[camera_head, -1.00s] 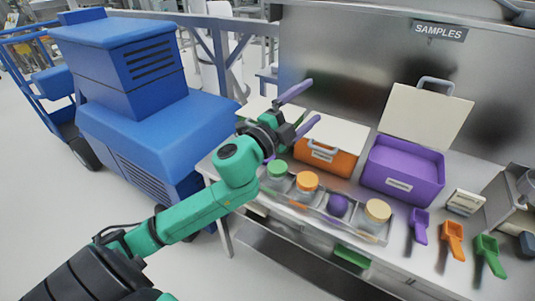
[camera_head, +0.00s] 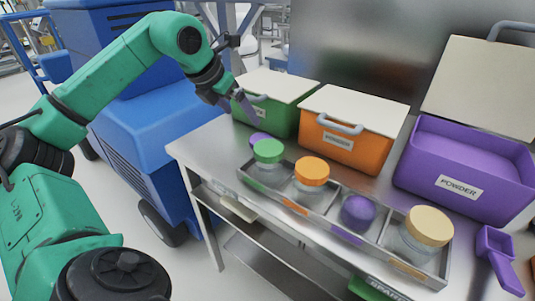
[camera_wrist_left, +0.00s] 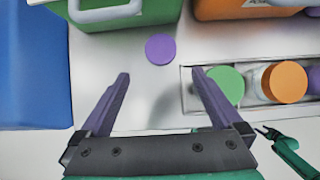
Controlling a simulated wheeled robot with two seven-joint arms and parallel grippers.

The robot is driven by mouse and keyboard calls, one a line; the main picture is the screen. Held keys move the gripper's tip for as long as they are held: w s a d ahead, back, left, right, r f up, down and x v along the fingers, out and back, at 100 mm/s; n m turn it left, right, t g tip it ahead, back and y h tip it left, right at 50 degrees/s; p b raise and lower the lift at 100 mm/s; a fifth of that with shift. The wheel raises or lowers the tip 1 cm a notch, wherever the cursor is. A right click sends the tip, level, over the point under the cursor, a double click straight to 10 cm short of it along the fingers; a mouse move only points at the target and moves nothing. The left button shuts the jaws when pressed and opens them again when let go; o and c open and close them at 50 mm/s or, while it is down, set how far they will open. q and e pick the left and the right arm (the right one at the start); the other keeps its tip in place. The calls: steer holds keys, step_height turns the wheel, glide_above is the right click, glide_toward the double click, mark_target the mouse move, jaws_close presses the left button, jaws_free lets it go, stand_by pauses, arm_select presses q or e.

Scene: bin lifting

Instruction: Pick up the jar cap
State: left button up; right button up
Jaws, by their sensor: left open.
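The jar cap (camera_head: 258,138) is a small purple disc lying flat on the steel table, in front of the green bin and behind the green-lidded jar. In the left wrist view the purple cap (camera_wrist_left: 160,49) lies centred beyond the fingertips, with nothing touching it. My left gripper (camera_head: 240,104) is above the table's left end, by the green bin, pointing down toward the cap. Its purple fingers stand wide apart and empty in the left wrist view (camera_wrist_left: 161,73).
A metal rack (camera_head: 322,222) holds a green-lidded jar (camera_head: 268,151), an orange-lidded jar (camera_head: 312,171), a purple-topped jar (camera_head: 357,212) and a tan-lidded jar (camera_head: 429,226). Green (camera_head: 276,115), orange (camera_head: 338,145) and open purple (camera_head: 462,175) bins stand behind. A blue vehicle (camera_head: 165,125) is left.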

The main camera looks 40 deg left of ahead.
arm_select(q)
glide_toward(260, 139)
steer(key=shift+w+d+f+p, duration=0.1)
steer(key=shift+d+f+p, duration=0.05)
steer(key=shift+f+p, duration=0.2)
steer(key=p+x, duration=0.1)
steer(key=x, duration=0.7)
steer(key=shift+r, duration=0.15)
steer(key=c, duration=1.2)
arm_select(e)
steer(key=shift+s+d+r, duration=0.1)
steer(key=shift+s+r, duration=0.4)
steer(key=shift+r, duration=0.4)
